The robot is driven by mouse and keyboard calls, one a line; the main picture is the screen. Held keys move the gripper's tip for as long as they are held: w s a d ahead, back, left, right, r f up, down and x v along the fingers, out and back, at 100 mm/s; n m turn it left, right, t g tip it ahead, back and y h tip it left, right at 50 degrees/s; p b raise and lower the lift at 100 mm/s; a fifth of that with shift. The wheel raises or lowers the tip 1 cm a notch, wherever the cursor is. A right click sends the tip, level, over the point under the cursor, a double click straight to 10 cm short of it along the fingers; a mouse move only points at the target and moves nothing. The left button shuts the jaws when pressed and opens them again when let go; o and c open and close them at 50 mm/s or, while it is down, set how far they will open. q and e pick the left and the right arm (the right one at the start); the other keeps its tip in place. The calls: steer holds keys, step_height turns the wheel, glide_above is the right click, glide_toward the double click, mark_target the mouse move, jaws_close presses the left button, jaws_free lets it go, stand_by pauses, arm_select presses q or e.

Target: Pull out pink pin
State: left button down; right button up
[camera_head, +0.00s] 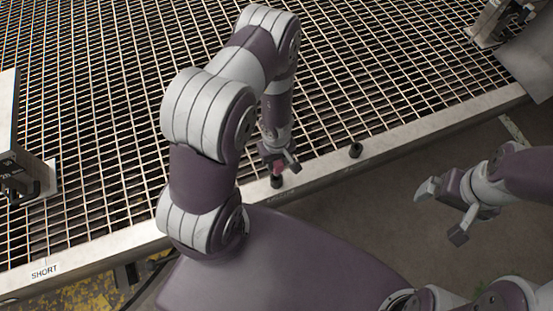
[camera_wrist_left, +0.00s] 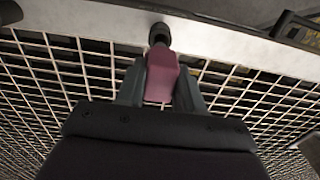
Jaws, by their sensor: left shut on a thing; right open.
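The pink pin (camera_wrist_left: 161,76) sits between the two fingers of my left gripper (camera_wrist_left: 160,88) in the left wrist view, its far end at a dark round socket (camera_wrist_left: 159,34) on the pale rail. In the head view the pink pin (camera_head: 279,166) shows as a small patch beside my left gripper (camera_head: 281,163), just above the rail edge. My left gripper is shut on the pin. Whether the pin is still seated in the socket cannot be told. My right gripper (camera_head: 443,211) is open and empty, over the floor at the right, away from the pin.
A metal grating (camera_head: 100,120) fills the area beyond the pale rail (camera_head: 320,168). A second dark knob (camera_head: 355,150) stands on the rail to the right. Metal fixtures stand at the left edge (camera_head: 30,180) and top right (camera_head: 490,22). A "SHORT" label (camera_head: 46,271) is at lower left.

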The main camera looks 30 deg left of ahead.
arm_select(q)
step_height(320, 180, up, 5)
steer(key=p, duration=0.5)
steer(key=shift+r, duration=0.1)
